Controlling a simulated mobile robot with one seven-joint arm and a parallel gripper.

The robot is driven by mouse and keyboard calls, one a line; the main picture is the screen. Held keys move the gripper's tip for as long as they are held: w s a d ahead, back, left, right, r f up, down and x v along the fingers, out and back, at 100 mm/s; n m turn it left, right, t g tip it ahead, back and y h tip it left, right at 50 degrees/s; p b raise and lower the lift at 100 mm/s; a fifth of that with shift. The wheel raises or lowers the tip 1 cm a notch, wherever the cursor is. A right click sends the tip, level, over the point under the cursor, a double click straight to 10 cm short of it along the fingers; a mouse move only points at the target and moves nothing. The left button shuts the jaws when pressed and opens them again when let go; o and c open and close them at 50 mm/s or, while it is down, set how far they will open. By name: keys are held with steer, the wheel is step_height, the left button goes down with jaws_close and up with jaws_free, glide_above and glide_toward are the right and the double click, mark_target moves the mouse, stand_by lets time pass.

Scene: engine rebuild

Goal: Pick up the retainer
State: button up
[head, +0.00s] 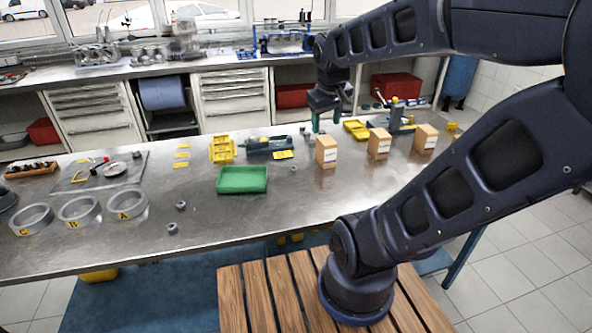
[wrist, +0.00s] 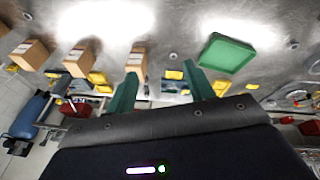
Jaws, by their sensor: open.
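My gripper (head: 327,117) is open and empty above the far side of the steel workbench, behind the cardboard boxes. I cannot tell for sure which piece is the retainer. Small grey metal parts stand on the bench: one left of the green tray (head: 181,205), one nearer the front edge (head: 173,228), and a tiny one right of the tray (head: 293,169). A small part also shows in the wrist view (wrist: 172,55). None touches my gripper.
A green tray (head: 242,190) lies mid-bench. Yellow bins (head: 222,149) and a dark green tool holder (head: 268,147) are behind. Three lettered rings (head: 80,211) sit at left. The front middle is mostly clear.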

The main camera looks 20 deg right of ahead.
steer(key=w+a+f+n+g+h, duration=0.25)
steer(key=w+f+n, duration=0.45)
steer(key=w, duration=0.4)
steer(key=n+h, duration=0.1)
steer(key=n, duration=0.9)
glide_toward(291, 170)
steer(key=shift+w+d+r+x, duration=0.1)
steer(key=shift+w+d+x, duration=0.05)
steer(key=shift+x, duration=1.25)
steer(key=shift+w+d+r+x, duration=0.1)
steer(key=shift+w+d+x, duration=0.1)
steer(key=shift+x, duration=1.25)
steer(key=shift+w+d+r+x, duration=0.1)
steer(key=shift+d+x, duration=0.05)
steer(key=shift+x, duration=1.25)
steer(key=shift+c, duration=0.2)
steer(key=c, duration=1)
